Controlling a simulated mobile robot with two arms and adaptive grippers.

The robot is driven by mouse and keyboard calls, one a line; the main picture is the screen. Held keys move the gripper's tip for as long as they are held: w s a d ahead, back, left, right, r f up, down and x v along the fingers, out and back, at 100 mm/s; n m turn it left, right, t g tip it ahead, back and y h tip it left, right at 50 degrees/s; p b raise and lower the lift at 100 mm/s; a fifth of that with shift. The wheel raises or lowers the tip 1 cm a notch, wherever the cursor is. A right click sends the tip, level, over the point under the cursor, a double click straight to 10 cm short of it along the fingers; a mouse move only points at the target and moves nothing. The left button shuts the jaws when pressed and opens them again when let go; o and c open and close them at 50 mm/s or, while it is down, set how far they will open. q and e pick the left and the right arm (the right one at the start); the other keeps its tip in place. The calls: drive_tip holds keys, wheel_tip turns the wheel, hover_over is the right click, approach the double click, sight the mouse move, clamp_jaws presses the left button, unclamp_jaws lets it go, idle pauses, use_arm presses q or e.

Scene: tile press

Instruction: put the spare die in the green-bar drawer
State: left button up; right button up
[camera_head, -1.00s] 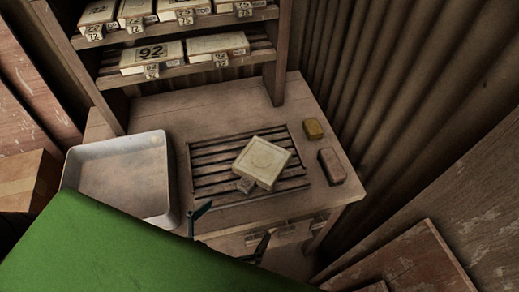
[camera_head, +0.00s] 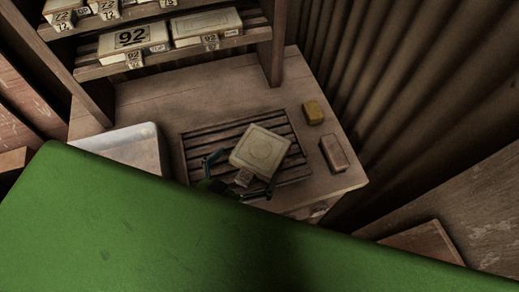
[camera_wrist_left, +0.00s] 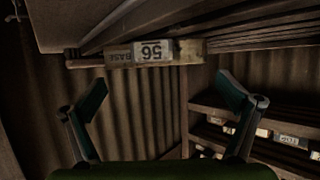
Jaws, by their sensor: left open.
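A pale square die (camera_head: 261,151) with a round mark on top and a small tag at its near side lies on the slatted rack (camera_head: 196,153) on the workbench. In the left wrist view its edge (camera_wrist_left: 151,52) shows upside down, with a label reading 56 and BASE. My left gripper (camera_head: 238,176) is open at the near side of the die, its fingers apart. In the left wrist view the open fingers (camera_wrist_left: 162,82) point toward the die, with nothing between them. The green-bar drawer is not seen. My right gripper is not in view.
A metal tray (camera_head: 130,146) is at the left, partly hidden by my green arm. A shelf (camera_head: 190,62) with several numbered boxes stands behind. A corrugated wall (camera_head: 400,100) closes the right.

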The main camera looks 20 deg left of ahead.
sight(260, 150)
use_arm(q)
drive_tip(key=shift+w+f, duration=0.15)
drive_tip(key=shift+w, duration=0.4)
drive_tip(key=shift+w+d+f, duration=0.15)
drive_tip(key=shift+w, duration=0.15)
drive_tip(key=p+x, duration=0.1)
drive_tip(key=x, duration=0.3)
drive_tip(key=shift+d, duration=0.2)
drive_tip(key=shift+w+d+f, duration=0.1)
drive_tip(key=shift+w+f, duration=0.2)
drive_tip(key=shift+w, duration=0.1)
drive_tip(key=c, duration=1.5)
drive_tip(key=shift+r, duration=0.15)
drive_tip(key=shift+c, duration=0.6)
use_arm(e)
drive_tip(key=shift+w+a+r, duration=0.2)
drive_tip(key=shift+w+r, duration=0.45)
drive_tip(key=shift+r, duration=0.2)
use_arm(q)
drive_tip(key=shift+p, duration=0.35)
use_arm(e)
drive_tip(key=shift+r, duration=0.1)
